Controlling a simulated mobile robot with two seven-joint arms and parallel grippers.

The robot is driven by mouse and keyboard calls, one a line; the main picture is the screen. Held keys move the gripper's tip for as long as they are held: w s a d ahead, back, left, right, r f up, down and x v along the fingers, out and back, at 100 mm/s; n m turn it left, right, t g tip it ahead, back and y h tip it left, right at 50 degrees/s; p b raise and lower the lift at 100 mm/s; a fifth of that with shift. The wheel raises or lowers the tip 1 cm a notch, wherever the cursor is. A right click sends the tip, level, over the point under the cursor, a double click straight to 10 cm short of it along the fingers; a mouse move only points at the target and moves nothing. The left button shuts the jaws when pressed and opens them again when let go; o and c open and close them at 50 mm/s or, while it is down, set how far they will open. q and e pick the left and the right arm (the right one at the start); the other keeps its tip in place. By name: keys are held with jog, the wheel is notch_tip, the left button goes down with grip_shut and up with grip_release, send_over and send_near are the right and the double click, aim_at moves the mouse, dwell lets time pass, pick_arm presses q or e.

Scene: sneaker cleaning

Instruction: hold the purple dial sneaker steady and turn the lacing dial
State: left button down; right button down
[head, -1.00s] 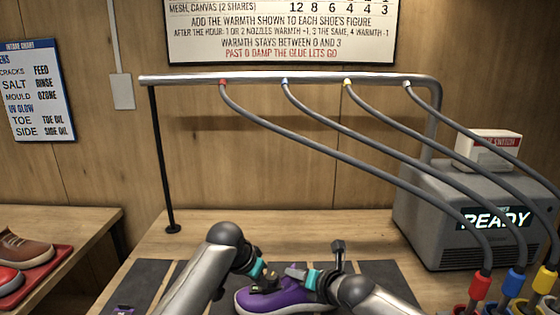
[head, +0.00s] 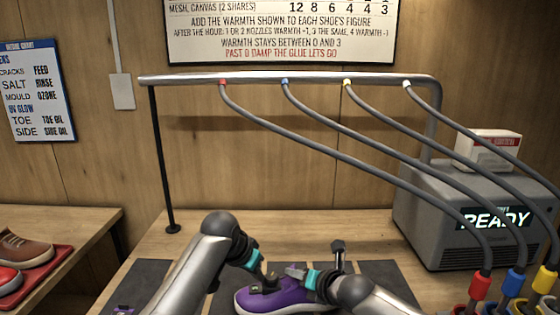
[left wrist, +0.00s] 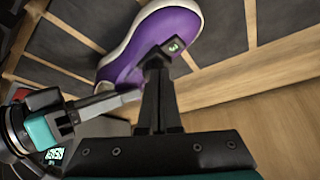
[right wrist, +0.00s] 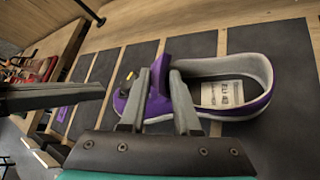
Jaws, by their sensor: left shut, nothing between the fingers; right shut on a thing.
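The purple sneaker (head: 285,299) with a white sole lies on the dark mat strips at the bench front. It also shows in the left wrist view (left wrist: 172,28) and the right wrist view (right wrist: 245,110). My left gripper (head: 268,278) is shut and empty, its tips at the front upper of the sneaker. A small dark block with a green "3" (left wrist: 173,46) shows by those tips; they hide most of the lacing dial area. My right gripper (head: 291,270) is shut on the sneaker's purple tongue (right wrist: 165,58). A label lies inside the shoe opening.
A grey machine (head: 455,215) reading READY stands at the right, with hoses running from an overhead rail (head: 290,78). Coloured connectors (head: 515,282) crowd the right front. A red tray (head: 50,270) with shoes is on the left bench.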

aim_at(271, 280)
pick_arm(q)
notch_tip(271, 280, up, 4)
jog(key=shift+f, duration=0.25)
jog(key=shift+d, duration=0.1)
jog(key=shift+s+d+f, duration=0.15)
jog(key=shift+d+f, duration=0.15)
jog(key=shift+f, duration=0.7)
jog(key=shift+s+d+f, duration=0.2)
jog(key=shift+d+f, duration=0.05)
jog(key=shift+f, duration=0.8)
jog(key=shift+s+d+f, duration=0.15)
jog(key=shift+d+f, duration=0.15)
jog(key=shift+f, duration=0.7)
jog(key=shift+w, duration=0.4)
jog(key=shift+w+a+r, duration=0.1)
jog(key=shift+a, duration=0.1)
jog(key=shift+w+a, duration=0.3)
jog(key=shift+a, duration=0.1)
